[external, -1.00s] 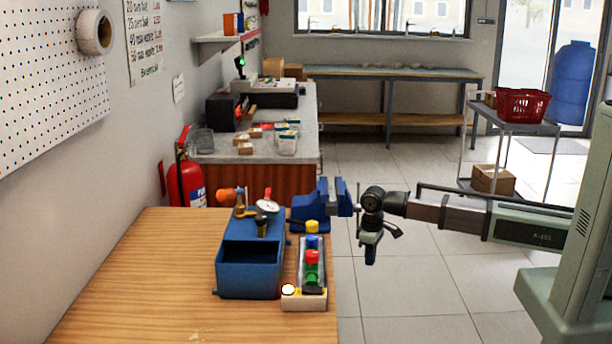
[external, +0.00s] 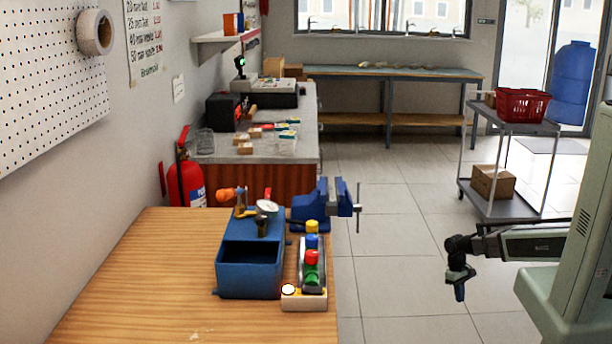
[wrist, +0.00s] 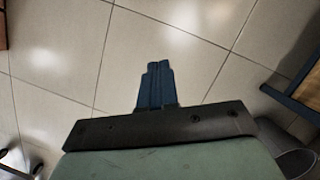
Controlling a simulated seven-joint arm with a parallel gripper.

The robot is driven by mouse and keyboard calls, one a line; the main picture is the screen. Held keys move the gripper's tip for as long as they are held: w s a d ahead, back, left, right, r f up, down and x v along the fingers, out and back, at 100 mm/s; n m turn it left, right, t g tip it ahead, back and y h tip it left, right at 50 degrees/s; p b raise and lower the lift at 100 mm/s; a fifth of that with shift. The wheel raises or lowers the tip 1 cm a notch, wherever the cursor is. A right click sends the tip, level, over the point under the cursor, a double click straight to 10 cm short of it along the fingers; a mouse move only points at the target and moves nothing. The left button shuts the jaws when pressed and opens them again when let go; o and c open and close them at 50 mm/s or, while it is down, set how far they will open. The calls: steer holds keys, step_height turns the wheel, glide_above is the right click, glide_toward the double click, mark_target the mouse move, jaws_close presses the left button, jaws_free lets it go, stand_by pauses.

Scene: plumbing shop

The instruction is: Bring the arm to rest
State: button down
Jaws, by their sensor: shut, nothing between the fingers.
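My gripper (external: 460,293) hangs at the right of the external view, over the tiled floor and clear of the workbench. Its fingers point down and are shut with nothing between them. In the wrist view the blue fingers (wrist: 156,85) lie together above the floor tiles. My arm reaches in from the right, folded back close to its column.
A cart (external: 515,128) with a red basket (external: 522,104) stands behind my arm. The floor between bench and gripper is free.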

steer(key=s+d+f+m+g, duration=0.1)
steer(key=s+d+f, duration=0.2)
steer(key=d, duration=0.4)
steer(key=s+d+f+m+g, duration=0.15)
steer(key=s+d+f, duration=0.25)
steer(key=d, duration=0.4)
steer(key=s+d+f+m+g+y, duration=0.1)
steer(key=s+d+f+m+y, duration=0.1)
steer(key=s+d, duration=0.7)
steer(key=s+f+m, duration=0.1)
steer(key=s+f, duration=0.1)
steer(key=s, duration=0.1)
steer(key=shift+s+d, duration=0.3)
steer(key=shift+d, duration=0.05)
